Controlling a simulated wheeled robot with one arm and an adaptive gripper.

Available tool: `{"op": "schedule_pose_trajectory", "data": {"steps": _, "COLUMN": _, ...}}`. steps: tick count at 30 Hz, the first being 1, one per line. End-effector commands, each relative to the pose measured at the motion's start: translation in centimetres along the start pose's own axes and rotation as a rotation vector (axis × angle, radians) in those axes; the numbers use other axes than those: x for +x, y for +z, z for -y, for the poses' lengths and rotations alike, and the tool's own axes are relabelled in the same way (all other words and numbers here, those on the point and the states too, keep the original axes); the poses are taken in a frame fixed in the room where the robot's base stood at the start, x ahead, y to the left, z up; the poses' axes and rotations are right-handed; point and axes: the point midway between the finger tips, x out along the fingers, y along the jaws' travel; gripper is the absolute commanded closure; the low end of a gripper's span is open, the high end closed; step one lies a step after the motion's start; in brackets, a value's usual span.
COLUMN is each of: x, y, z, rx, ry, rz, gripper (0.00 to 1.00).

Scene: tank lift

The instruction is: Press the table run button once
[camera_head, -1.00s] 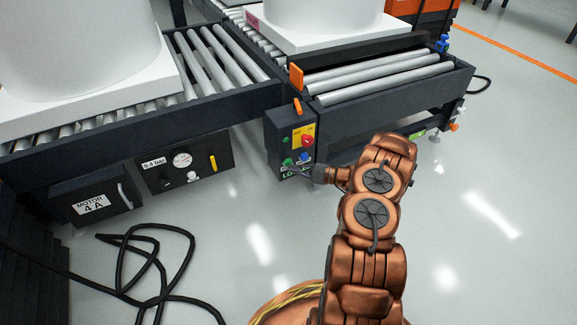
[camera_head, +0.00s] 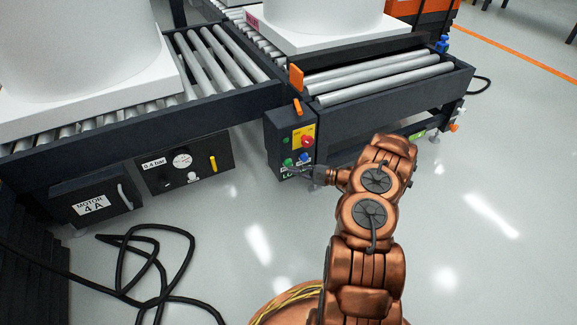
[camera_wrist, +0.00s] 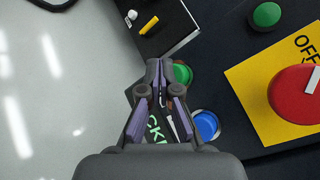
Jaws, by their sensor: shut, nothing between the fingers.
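A dark control box (camera_head: 285,135) stands at the near end of the roller table. It carries a red knob (camera_head: 307,141) on a yellow plate, a green button (camera_head: 288,162) and a blue button (camera_head: 303,158). No label naming the table run button is readable. My gripper (camera_head: 292,170) is shut and empty, low at the front of the box. In the wrist view my gripper (camera_wrist: 157,68) has its fingertips just left of the partly covered green button (camera_wrist: 182,73); contact cannot be told. The blue button (camera_wrist: 206,126) is below right. Another green button (camera_wrist: 266,14) is at the upper right.
The roller table (camera_head: 390,82) and a conveyor with a large white tank (camera_head: 80,40) stand behind. A gauge panel (camera_head: 185,160) and motor box (camera_head: 95,200) sit left. Black cable (camera_head: 150,230) lies on the floor. Open floor is at right.

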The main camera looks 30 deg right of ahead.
Motion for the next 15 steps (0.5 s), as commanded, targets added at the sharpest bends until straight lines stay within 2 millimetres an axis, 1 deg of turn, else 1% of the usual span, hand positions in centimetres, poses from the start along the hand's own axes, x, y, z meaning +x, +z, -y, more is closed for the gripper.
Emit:
{"op": "schedule_pose_trajectory", "data": {"steps": 6, "x": -0.56, "y": 0.51, "z": -0.39, "rx": 0.001, "ry": 0.0, "rz": 0.001, "gripper": 1.0}}
{"op": "schedule_pose_trajectory", "data": {"steps": 15, "x": -0.65, "y": 0.55, "z": -0.46, "rx": 0.0, "ry": 0.0, "rz": 0.001, "gripper": 1.0}}
